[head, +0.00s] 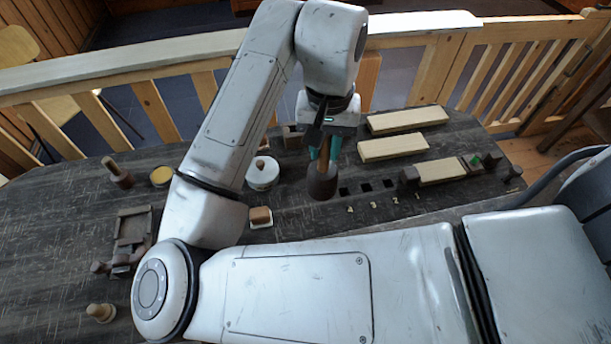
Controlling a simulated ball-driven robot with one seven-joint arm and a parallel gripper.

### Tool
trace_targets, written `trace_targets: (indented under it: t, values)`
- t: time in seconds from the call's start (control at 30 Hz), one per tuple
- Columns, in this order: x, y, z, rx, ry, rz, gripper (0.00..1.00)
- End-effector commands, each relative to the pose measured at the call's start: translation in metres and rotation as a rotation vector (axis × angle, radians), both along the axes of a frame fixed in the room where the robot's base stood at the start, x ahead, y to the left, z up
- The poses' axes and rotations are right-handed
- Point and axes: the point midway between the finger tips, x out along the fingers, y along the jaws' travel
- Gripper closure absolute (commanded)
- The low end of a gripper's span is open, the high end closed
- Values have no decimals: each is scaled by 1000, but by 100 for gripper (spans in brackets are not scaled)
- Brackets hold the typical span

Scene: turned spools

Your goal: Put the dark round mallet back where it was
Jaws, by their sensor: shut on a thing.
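The dark round mallet (322,183) has a dark brown cylindrical head, which hangs lowest, and a lighter wooden handle rising from it. My gripper (324,150) is shut on the handle, with its teal fingers on either side. The mallet is roughly upright over the right half of the dark table, just left of a row of dark square marks (365,186) numbered 4, 3, 2, 1. I cannot tell whether the head touches the table.
Pale boards (393,146) lie right of the gripper; another board (442,170) sits between dark blocks. A white lidded pot (262,175) and a small brown block (260,215) stand to the left. Farther left are a yellow tin (161,176), a dark-bodied tool (118,174) and a turned wooden piece (101,312).

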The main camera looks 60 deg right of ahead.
Motion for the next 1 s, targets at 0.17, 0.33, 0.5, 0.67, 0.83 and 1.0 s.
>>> trace_targets:
  t: [0.17, 0.33, 0.5, 0.67, 0.83, 1.0]
  values:
    - [12, 19, -28, -2, 4, 4, 100]
    - [17, 26, -38, 1, 0, 0, 100]
    - [20, 31, -50, 0, 2, 1, 100]
    - [20, 30, -71, 0, 1, 1, 100]
    - [20, 30, -74, -1, 0, -1, 100]
    - [20, 30, -76, 0, 1, -1, 100]
